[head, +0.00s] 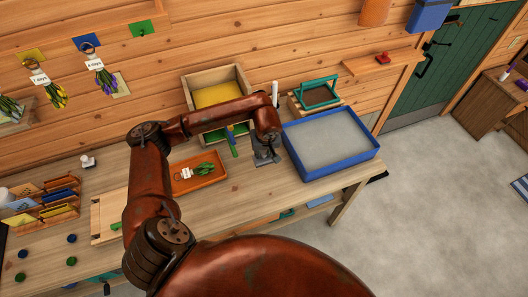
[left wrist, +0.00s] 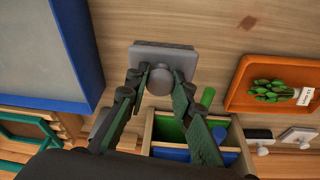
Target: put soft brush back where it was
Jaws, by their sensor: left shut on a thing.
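My left gripper (left wrist: 161,80) is shut on the round knob of a grey flat block (left wrist: 165,52). The block lies on or just above the bench, left of the blue-rimmed tray in the head view, where my gripper (head: 265,150) reaches down to it. Its underside is hidden, so I cannot tell whether it has bristles or is the soft brush. A holder with green and blue compartments (left wrist: 170,130) is close by in the left wrist view, with a green handle (left wrist: 208,97) sticking up. My right gripper is not in view.
The blue tray (head: 363,161) of grey material stands right of the gripper. An orange tray (head: 217,183) with a tagged green bunch lies to the left. A wooden box with a yellow inside (head: 217,95) and a green frame (head: 318,93) stand behind.

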